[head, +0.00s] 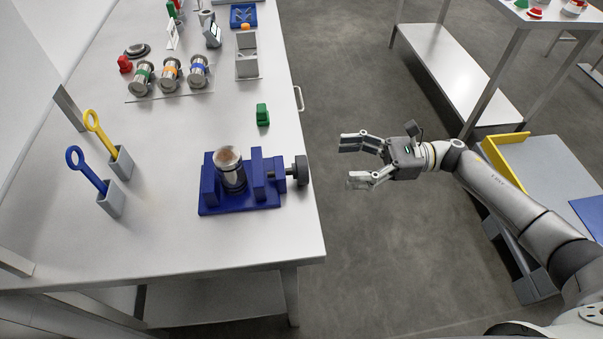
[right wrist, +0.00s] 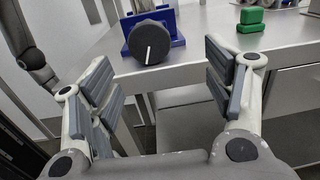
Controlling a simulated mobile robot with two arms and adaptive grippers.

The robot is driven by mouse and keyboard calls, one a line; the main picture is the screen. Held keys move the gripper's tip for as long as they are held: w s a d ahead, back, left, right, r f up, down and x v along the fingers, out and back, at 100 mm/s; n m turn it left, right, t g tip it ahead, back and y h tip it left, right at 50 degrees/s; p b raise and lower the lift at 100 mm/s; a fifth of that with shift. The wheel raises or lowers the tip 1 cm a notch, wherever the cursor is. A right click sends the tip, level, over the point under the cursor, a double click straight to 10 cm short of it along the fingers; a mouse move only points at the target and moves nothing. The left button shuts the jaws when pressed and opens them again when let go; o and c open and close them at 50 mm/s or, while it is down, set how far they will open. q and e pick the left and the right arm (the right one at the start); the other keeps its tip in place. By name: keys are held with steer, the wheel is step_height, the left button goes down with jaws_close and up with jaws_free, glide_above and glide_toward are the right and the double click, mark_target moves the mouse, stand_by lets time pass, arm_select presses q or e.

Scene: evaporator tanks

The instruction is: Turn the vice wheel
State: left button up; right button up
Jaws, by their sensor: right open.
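The blue vice (head: 242,196) sits near the front right corner of the white table. Its dark vice wheel (head: 301,170) sticks out at the right, over the table edge. A metal cylinder (head: 230,170) stands upright between the jaws. In the right wrist view the wheel (right wrist: 150,43) faces me, with a white line close to upright on it. The blue vice body (right wrist: 176,22) shows behind it. My right gripper (head: 352,162) is open and empty, to the right of the wheel and apart from it. In the right wrist view its fingers (right wrist: 160,95) stand below and either side of the wheel. My left gripper does not show.
A green block (head: 262,115) lies on the table behind the vice. Blue and yellow ring-handled tools (head: 88,172) stand in grey holders at the left. Several metal flanged pieces (head: 170,75) stand farther back. Floor between the table and the grey cart (head: 550,165) is clear.

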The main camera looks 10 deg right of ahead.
mark_target(301, 169)
steer(key=shift+n+g, duration=0.5)
steer(key=shift+n, duration=0.3)
steer(key=a+p, duration=0.1)
steer(key=a, duration=0.2)
steer(key=a+p, duration=0.2)
steer(key=a, duration=0.1)
steer(key=s+a+p, duration=0.1)
steer(key=a, duration=0.3)
steer(key=shift+r, duration=0.35)
steer(key=shift+a+f, duration=0.1)
steer(key=shift+a, duration=0.35)
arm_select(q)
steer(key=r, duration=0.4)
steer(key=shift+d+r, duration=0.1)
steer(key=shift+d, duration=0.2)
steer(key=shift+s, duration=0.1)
